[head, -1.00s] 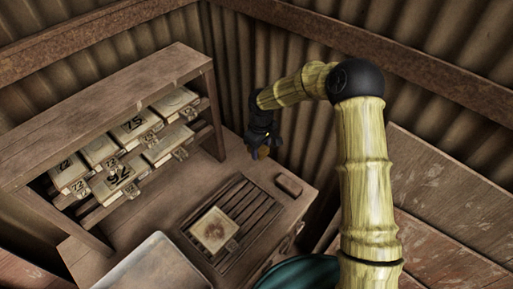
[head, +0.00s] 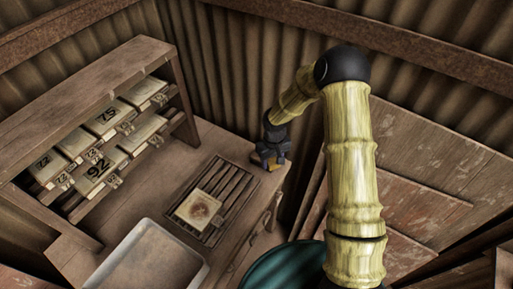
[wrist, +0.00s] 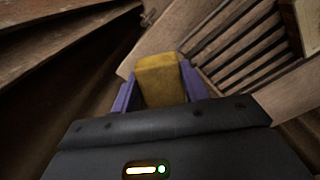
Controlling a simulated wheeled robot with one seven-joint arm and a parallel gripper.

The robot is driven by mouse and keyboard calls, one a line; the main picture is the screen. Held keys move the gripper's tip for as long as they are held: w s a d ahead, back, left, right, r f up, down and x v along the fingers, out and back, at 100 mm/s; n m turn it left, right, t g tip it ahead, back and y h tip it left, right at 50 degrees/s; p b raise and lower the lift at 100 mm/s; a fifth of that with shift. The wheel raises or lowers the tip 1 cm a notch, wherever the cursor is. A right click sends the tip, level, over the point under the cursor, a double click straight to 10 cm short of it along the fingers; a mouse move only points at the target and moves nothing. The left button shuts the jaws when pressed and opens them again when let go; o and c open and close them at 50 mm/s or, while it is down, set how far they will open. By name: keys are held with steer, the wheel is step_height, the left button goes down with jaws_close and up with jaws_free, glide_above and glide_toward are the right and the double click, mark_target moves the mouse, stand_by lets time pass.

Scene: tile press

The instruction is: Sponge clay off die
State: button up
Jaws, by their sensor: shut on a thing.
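My gripper (head: 271,163) is shut on a yellow sponge (wrist: 158,80), which sits between the purple fingers in the wrist view. A little of the sponge (head: 271,168) also shows below the gripper in the head view. The die (head: 198,209) is a pale square plate with a brown clay stain in its middle and a small tab. It lies on a dark slatted rack (head: 239,184), to the left of and nearer than my gripper. In the wrist view only an edge of the die (wrist: 305,25) shows at the top right.
A wooden shelf (head: 88,77) at the left holds several numbered dies (head: 97,166). A pale metal tray (head: 150,262) stands at the front left. A teal round container (head: 285,268) is at the front, below the bench edge. Corrugated walls (head: 235,70) close the back.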

steer(key=s+d+f+m+b, duration=0.4)
steer(key=d+f+b, duration=0.5)
steer(key=f, duration=0.4)
steer(key=shift+s+d+m, duration=0.2)
steer(key=shift+d+m, duration=0.5)
steer(key=shift+d, duration=0.2)
steer(key=shift+f, duration=0.1)
